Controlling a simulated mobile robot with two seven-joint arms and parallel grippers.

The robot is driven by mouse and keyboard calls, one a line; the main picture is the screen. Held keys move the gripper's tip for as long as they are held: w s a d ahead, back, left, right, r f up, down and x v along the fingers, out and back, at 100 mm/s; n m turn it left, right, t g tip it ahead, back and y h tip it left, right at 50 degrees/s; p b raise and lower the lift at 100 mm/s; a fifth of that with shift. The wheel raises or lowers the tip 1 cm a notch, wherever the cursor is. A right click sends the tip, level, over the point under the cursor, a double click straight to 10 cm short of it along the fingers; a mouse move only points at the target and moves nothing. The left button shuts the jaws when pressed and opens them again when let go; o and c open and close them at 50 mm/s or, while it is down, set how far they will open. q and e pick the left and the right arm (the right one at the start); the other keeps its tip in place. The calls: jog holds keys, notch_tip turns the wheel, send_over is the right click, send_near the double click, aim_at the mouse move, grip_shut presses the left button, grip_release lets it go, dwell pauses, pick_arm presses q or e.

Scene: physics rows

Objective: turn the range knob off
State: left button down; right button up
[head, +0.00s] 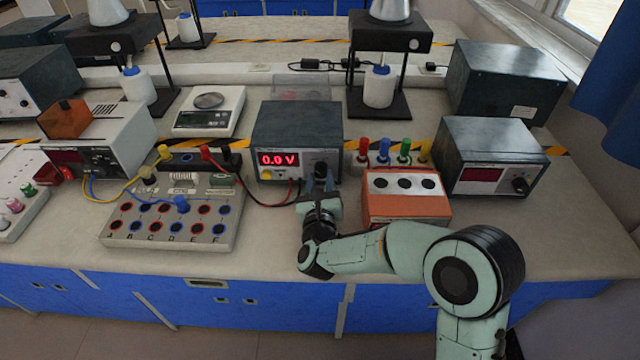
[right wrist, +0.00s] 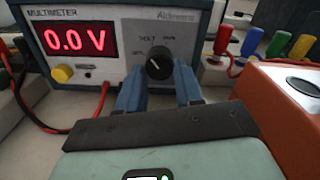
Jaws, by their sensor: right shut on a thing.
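The multimeter (head: 296,128) is a grey-blue box whose red display reads 0.0 V; it also shows in the right wrist view (right wrist: 120,18). Its black round range knob (right wrist: 159,66) is at the right of its front face, with small labels around it, one reading VOLT. I cannot clearly tell where the knob points. My right gripper (head: 320,180) is at the multimeter's front. In the right wrist view its two blue fingers (right wrist: 158,80) are on either side of the knob, shut on it. In the head view the gripper partly hides the knob. My left gripper is not in view.
A grey socket board (head: 170,240) with wires is at left. Red and black leads (right wrist: 60,122) run from the multimeter's front. Another metered box (head: 490,160) is farther right.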

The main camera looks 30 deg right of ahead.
jog(key=n+b, duration=0.2)
jog(key=n, duration=0.1)
jog(key=shift+f, duration=0.15)
jog(key=n+b, duration=0.1)
jog(key=n, duration=0.1)
jog(key=shift+n, duration=0.4)
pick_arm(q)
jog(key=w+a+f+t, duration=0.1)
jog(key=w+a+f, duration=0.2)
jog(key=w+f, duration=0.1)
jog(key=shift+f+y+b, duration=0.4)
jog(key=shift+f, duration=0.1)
pick_arm(e)
jog(key=shift+n, duration=1.3)
jog(key=o, duration=1)
jog(key=shift+r, duration=0.2)
jog(key=shift+o, duration=0.2)
jog(key=shift+s, duration=0.1)
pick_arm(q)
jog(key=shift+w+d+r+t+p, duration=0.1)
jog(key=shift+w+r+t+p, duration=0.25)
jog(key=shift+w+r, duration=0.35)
pick_arm(e)
jog(key=v, duration=1.3)
jog(key=shift+s+a, duration=0.1)
jog(key=shift+f, duration=0.1)
